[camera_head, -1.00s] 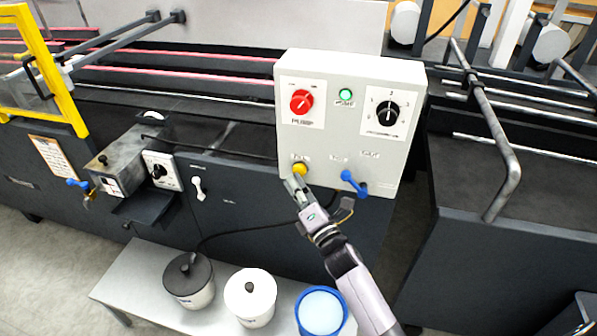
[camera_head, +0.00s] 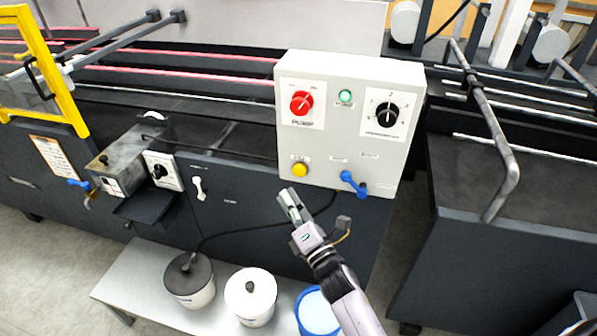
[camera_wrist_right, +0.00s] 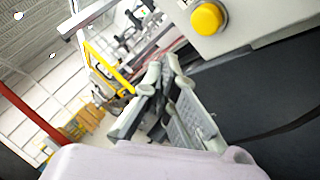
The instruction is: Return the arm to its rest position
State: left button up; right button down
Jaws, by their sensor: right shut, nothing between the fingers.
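My right gripper (camera_head: 288,196) is shut and empty, just below the control box in the head view. Its closed fingers also show in the right wrist view (camera_wrist_right: 165,65). It is apart from the yellow button (camera_head: 299,170), which sits above it on the box's lower left; the button also shows in the right wrist view (camera_wrist_right: 208,18). The grey control box (camera_head: 340,150) carries a red pump knob (camera_head: 301,103), a lit green button (camera_head: 346,97), a black dial (camera_head: 387,114) and a blue lever (camera_head: 353,184). My left gripper is not in view.
Below stands a low bench (camera_head: 130,272) with a black-lidded pot (camera_head: 189,280), a white-lidded pot (camera_head: 250,297) and a blue-rimmed pot (camera_head: 318,314), partly behind my right arm. A bent metal rail (camera_head: 497,150) is on the right. A yellow frame (camera_head: 62,88) is at the left.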

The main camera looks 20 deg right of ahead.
jog(key=shift+s+a, duration=0.15)
jog(key=shift+s, duration=0.05)
dwell(0.3)
jog(key=s+f+m+g+h, duration=0.1)
jog(key=s+f+m+g, duration=0.25)
jog(key=f, duration=0.85)
jog(key=s+d+f+m+g, duration=0.1)
jog(key=s+f+m+g, duration=0.3)
jog(key=f, duration=0.7)
jog(key=s+f+m+g+h, duration=0.15)
jog(key=s+f+m, duration=0.35)
jog(key=f, duration=0.7)
jog(key=s+d+f+m+g, duration=0.2)
jog(key=s+f, duration=0.4)
jog(key=s, duration=0.6)
jog(key=s+d+f+m+g, duration=0.2)
jog(key=s+f+m+g, duration=0.2)
jog(key=s+f, duration=0.3)
jog(key=s+d+f+m+g+h, duration=0.1)
jog(key=s+f+m+g, duration=0.3)
jog(key=s, duration=1.3)
notch_tip(320, 180, down, 3)
jog(key=shift+s+d+r+m, duration=0.1)
jog(key=shift+s+d+m, duration=0.2)
jog(key=shift+d+m, duration=0.5)
